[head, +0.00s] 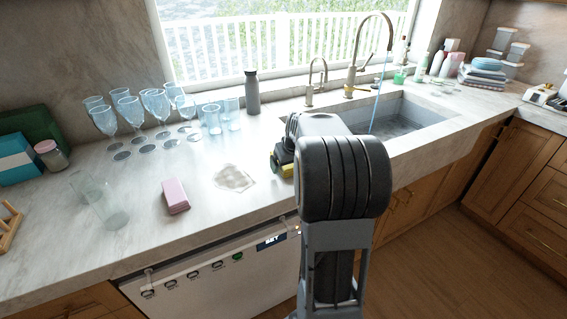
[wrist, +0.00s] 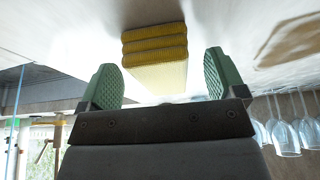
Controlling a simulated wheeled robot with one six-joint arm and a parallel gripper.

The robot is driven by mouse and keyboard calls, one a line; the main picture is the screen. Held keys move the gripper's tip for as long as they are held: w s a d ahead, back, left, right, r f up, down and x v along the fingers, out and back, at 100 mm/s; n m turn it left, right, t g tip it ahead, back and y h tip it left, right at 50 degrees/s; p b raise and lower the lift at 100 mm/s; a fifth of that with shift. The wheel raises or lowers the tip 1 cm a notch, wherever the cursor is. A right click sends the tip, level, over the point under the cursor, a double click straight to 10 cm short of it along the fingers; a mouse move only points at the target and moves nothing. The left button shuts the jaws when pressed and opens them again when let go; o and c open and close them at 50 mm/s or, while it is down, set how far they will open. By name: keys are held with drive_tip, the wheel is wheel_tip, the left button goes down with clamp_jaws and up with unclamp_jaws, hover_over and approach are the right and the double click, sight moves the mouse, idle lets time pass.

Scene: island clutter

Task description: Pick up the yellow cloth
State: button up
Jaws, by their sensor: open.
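The yellow cloth (wrist: 155,48) is folded into a thick layered block and lies on the counter in the wrist view. It shows between the two green fingers of my gripper (wrist: 160,68), with a gap on each side. The fingers are open and hold nothing. In the head view, a small part of the yellow cloth (head: 287,170) shows at my gripper (head: 280,158), left of the sink. My arm hides the rest of it there. I cannot tell how far the cloth reaches in between the fingers.
A crumpled pale cloth (head: 235,178) and a pink block (head: 175,196) lie to the left. Several stemmed glasses (head: 130,110) and a dark bottle (head: 252,92) stand behind. The sink (head: 405,118) with its tall faucet (head: 372,40) is at the right.

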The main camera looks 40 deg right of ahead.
drive_tip(key=shift+f, duration=0.1)
drive_tip(key=c, duration=1)
